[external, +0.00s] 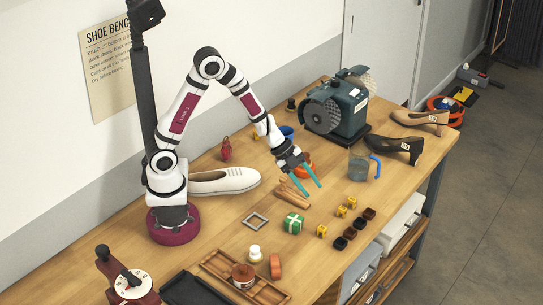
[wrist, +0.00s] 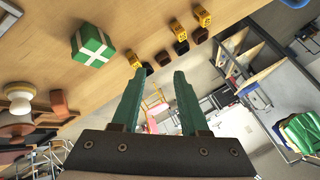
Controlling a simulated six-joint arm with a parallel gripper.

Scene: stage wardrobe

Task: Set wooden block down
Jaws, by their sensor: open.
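My gripper (external: 314,191) is open above the bench, with its teal fingers pointing down and to the right. In the wrist view the fingers (wrist: 158,72) stand apart with nothing held between them. Light wooden pieces (external: 292,190) lie on the bench just left of and below the fingers in the external view. They may be the wooden block, but their shape is partly unclear. An orange-brown block (external: 275,266) stands near the front of the bench and also shows at the left of the wrist view (wrist: 59,103). I cannot tell which is the wooden block.
A green box with white bands (external: 293,223) sits in front of the gripper. Several yellow and dark cubes (external: 341,211) lie near the bench's front edge. A glass mug (external: 360,167), black heel (external: 399,148), grinder (external: 338,110) and white shoe (external: 224,181) stand around.

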